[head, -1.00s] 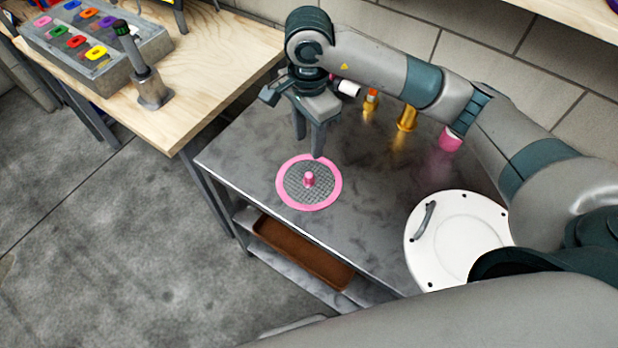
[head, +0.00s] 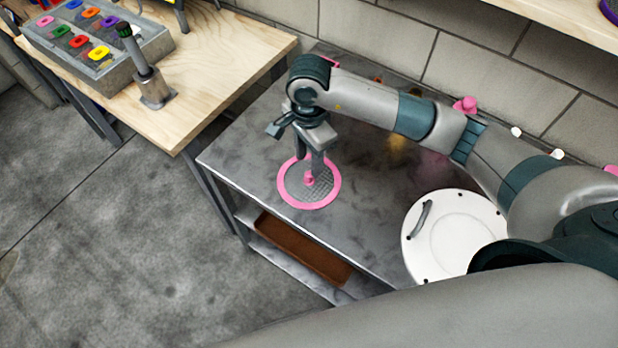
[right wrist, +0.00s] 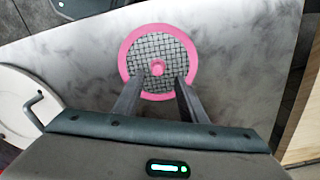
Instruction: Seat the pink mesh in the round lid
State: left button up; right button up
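The pink mesh (head: 323,188), a round grey grid with a pink rim and a small pink knob at its centre, lies flat on the metal table. It also shows in the right wrist view (right wrist: 178,52). My right gripper (head: 312,172) is low over it, pointing down. In the right wrist view its two fingers (right wrist: 166,82) are apart, with the knob appearing between and just beyond their tips; contact cannot be told. The white round lid (head: 462,240), with a grey handle, lies to the right on the table and at the left of the wrist view (right wrist: 14,84). My left gripper is out of view.
The grey metal table (head: 350,235) is bare between mesh and lid. A wooden bench (head: 215,75) at the upper left holds a grey tray of coloured pieces (head: 95,50) and an upright dark-topped handle (head: 140,65). A brown tray (head: 300,250) sits on the shelf below.

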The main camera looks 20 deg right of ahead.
aim_at(309, 174)
jog(key=shift+s+f+p, duration=0.2)
jog(key=shift+f+p, duration=0.35)
notch_tip(309, 174, down, 3)
jog(key=shift+s+r+p, duration=0.1)
jog(key=shift+s+p, duration=0.05)
jog(key=shift+p, duration=0.5)
jog(key=shift+f, duration=0.45)
grip_shut()
